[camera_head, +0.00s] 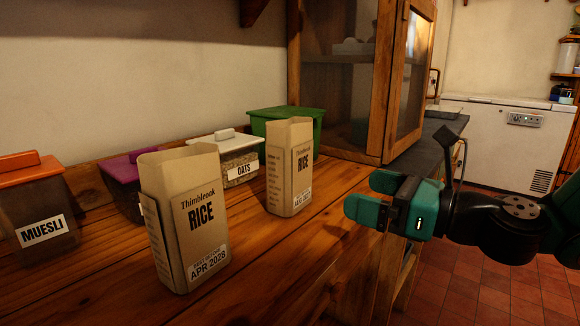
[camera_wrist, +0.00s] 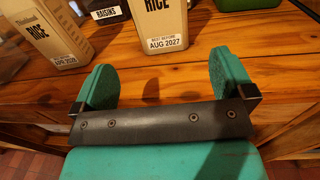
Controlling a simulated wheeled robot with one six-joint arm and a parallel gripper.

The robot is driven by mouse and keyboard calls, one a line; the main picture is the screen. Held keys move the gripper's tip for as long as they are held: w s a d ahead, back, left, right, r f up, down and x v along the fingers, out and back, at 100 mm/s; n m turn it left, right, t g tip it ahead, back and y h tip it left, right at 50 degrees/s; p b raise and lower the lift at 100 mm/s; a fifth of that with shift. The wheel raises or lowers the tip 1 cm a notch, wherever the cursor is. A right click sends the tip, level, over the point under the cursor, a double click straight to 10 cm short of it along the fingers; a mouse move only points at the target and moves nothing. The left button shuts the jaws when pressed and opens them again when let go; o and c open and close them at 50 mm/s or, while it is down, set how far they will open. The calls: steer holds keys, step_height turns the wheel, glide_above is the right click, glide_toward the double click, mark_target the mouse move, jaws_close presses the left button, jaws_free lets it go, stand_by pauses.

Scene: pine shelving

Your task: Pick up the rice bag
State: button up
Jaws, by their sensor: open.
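Two tan paper rice bags stand upright on the wooden counter (camera_head: 330,205). The nearer rice bag (camera_head: 193,215) is labelled APR 2028; it also shows at the left of the wrist view (camera_wrist: 48,35). The farther rice bag (camera_head: 289,165) is labelled with an August date; the wrist view (camera_wrist: 160,22) shows AUG 2027 on it. My gripper (camera_head: 358,195) is open and empty, to the right of the farther bag and apart from it. In the wrist view its teal fingers (camera_wrist: 165,66) are spread, with the AUG 2027 bag ahead between them.
Behind the bags are an orange-lidded MUESLI container (camera_head: 38,215), a purple-lidded container (camera_head: 122,172), an OATS container (camera_head: 228,148) and a green container (camera_head: 286,124). A wooden cabinet with an open glass door (camera_head: 410,80) stands behind. A RAISINS label (camera_wrist: 106,13) shows in the wrist view.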

mark_target(303, 175)
steer(key=p+x, duration=0.4)
steer(key=x, duration=0.5)
steer(key=shift+w+a+p, duration=0.15)
steer(key=shift+a+p, duration=0.15)
steer(key=shift+a, duration=0.1)
steer(key=p+x, duration=0.1)
steer(key=x, duration=0.3)
steer(key=shift+w+a+r, duration=0.1)
steer(key=shift+r, duration=0.1)
steer(key=shift+w+a+f, duration=0.1)
steer(key=shift+w+a, duration=0.2)
steer(key=shift+a, duration=0.1)
steer(key=c, duration=0.8)
step_height(303, 175, up, 20)
steer(key=p, duration=0.6)
steer(key=shift+p, duration=0.3)
steer(key=shift+d, duration=0.1)
